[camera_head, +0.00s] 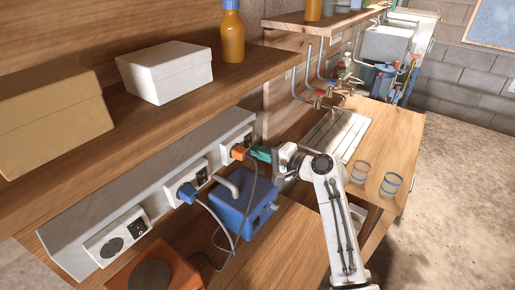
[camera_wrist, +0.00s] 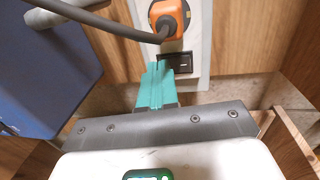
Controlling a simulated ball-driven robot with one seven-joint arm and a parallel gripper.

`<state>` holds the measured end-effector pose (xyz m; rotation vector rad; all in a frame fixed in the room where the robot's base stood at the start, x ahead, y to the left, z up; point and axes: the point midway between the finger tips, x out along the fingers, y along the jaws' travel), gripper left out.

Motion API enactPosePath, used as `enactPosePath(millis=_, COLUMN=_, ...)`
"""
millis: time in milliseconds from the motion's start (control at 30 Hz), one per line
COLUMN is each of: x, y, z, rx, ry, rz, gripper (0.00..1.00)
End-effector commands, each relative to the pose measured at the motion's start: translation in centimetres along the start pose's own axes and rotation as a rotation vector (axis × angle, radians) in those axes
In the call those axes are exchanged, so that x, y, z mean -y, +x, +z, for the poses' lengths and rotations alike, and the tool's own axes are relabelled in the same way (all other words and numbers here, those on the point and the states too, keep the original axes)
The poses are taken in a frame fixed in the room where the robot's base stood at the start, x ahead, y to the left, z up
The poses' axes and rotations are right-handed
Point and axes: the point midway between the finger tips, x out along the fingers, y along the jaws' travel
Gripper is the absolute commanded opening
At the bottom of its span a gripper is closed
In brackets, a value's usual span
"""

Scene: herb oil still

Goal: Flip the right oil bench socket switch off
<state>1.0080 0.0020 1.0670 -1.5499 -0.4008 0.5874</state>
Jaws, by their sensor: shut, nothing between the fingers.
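The right socket (camera_wrist: 197,42) is a pale plate with an orange plug (camera_wrist: 168,18) in it; the plug also shows in the head view (camera_head: 238,152). Its black rocker switch (camera_wrist: 180,63) sits beside the plug, just past my fingertips in the wrist view. My gripper (camera_wrist: 158,68) has teal fingers, shut together and empty. The tips overlap the left end of the switch in the picture; I cannot tell whether they touch it.
A middle socket (camera_head: 198,178) holds a blue plug (camera_head: 187,192); a left socket (camera_head: 117,238) is empty. A blue box (camera_head: 243,204) with a grey handle stands close beside my gripper. A grey cable (camera_wrist: 100,22) crosses near the fingers. A shelf (camera_head: 215,77) overhangs the sockets.

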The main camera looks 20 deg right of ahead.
Motion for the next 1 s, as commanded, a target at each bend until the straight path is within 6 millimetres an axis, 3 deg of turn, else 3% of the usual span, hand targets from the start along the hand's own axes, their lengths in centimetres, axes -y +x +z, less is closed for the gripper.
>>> enactPosePath(millis=200, x=0.0, y=1.0, z=0.0, rx=-0.001, ry=-0.001, rz=0.0, gripper=0.0)
enactPosePath(millis=1000, x=-0.1, y=1.4, z=0.0, rx=0.0, ry=0.0, rz=-0.036, gripper=0.0)
